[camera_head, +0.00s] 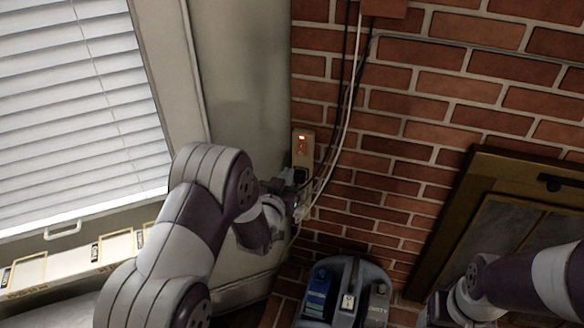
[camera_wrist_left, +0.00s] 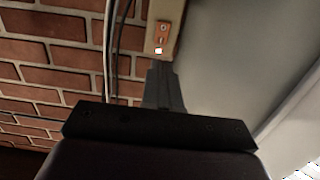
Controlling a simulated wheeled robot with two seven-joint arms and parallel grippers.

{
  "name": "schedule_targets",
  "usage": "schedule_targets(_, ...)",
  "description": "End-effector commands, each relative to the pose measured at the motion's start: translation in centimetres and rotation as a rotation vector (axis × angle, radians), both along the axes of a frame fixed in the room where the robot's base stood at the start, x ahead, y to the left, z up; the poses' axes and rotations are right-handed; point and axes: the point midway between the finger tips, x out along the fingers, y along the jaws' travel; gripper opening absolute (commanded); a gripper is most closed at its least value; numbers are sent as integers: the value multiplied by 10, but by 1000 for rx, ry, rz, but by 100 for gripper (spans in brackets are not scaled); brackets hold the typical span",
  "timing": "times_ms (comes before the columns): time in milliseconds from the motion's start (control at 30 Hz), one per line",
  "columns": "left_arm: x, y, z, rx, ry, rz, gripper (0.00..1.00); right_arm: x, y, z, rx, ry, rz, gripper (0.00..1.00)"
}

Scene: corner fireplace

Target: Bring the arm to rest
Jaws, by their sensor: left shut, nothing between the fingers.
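My left arm comes in from the left in the head view and bends down toward the wall corner. My left gripper (camera_head: 300,181) is close in front of an outlet or switch plate with a lit red switch (camera_head: 303,147). In the left wrist view the fingers (camera_wrist_left: 161,68) are together and empty, pointing at the same plate (camera_wrist_left: 165,27). Whether the fingertips touch the plate is unclear. My right arm enters at the lower right, and its gripper (camera_head: 440,309) is dark and partly cut off by the frame edge.
Cables (camera_head: 343,110) run down the brick wall (camera_head: 440,85) beside the plate. A caddy with bottles (camera_head: 346,302) stands below my left gripper. A brass-framed fireplace (camera_head: 452,215) is at right. A blinded window (camera_head: 75,110) and low boxes (camera_head: 75,262) are at left.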

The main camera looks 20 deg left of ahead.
Motion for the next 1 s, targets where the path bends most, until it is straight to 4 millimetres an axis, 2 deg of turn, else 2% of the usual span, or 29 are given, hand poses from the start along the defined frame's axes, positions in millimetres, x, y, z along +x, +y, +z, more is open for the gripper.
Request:
schedule_targets(200,-19,1,1,0,1,0,0,0,0,-1,0,0,0,65)
schedule_targets(667,-20,1,2,0,1,0,0,0,0,-1,0,0,0,65)
schedule_targets(767,-22,1,-12,4,68,1,0,0,0,-1,0,0,0,65)
schedule_targets(833,-35,2,-46,9,231,5,0,0,0,-1,0,0,0,65)
schedule_targets(867,-46,3,-63,14,337,8,0,0,0,-1,0,0,0,65)
schedule_targets(900,-67,4,-82,19,496,13,0,0,0,0,0,0,0,65)
schedule_targets(967,-107,5,-90,27,744,17,0,0,0,8,0,0,0,65)
schedule_targets(1000,-139,6,-86,31,901,20,0,0,0,15,0,0,0,65)
